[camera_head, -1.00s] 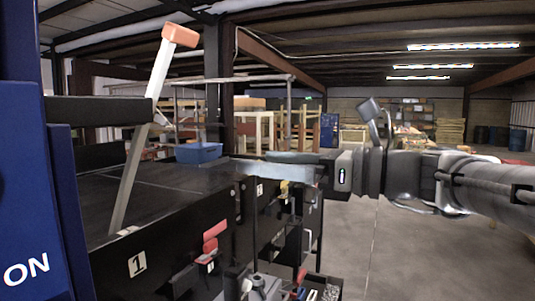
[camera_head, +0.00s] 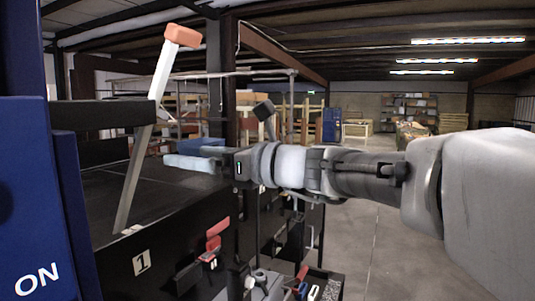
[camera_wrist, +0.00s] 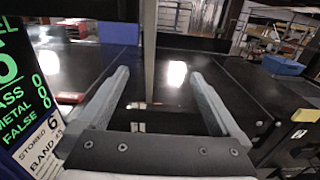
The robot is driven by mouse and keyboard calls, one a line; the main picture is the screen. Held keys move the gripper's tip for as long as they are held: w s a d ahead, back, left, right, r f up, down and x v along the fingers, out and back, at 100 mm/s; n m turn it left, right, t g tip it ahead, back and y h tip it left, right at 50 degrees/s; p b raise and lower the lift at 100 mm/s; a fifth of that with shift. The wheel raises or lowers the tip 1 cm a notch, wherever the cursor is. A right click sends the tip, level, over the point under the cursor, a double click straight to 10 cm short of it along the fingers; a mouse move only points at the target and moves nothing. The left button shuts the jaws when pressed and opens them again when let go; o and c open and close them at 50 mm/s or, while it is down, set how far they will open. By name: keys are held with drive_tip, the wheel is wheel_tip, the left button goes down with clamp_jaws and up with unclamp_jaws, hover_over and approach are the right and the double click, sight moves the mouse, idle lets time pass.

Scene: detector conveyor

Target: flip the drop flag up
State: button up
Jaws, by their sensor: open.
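A tall pale flat arm with an orange block at its top (camera_head: 160,85) rises, slightly tilted, from the near side of the black conveyor. I cannot tell surely whether this is the drop flag. A small red piece (camera_head: 217,229) sits lower on the conveyor's front face, right of the label "1". My gripper (camera_head: 178,162) is open and empty above the conveyor, right of the tall arm and apart from it in the picture. In the wrist view both fingers of my gripper (camera_wrist: 159,75) point along the belt, with an upright grey bar (camera_wrist: 149,50) beyond, between them.
A blue detector housing marked "ON" (camera_head: 40,200) stands at the left. The black conveyor top (camera_head: 95,195) is largely bare. A blue bin (camera_wrist: 283,65) is at the right in the wrist view. Open floor (camera_head: 390,260) lies at the right.

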clamp_jaws()
idle(0.4)
idle(0.7)
drive_tip(key=c, duration=1.5)
unclamp_jaws()
drive_tip(key=shift+c, duration=0.2)
drive_tip(key=o, duration=1.5)
drive_tip(key=shift+o, duration=0.2)
drive_tip(key=shift+d, duration=0.15)
drive_tip(key=b+v, duration=0.1)
drive_tip(key=v, duration=1.6)
drive_tip(key=shift+b, duration=0.3)
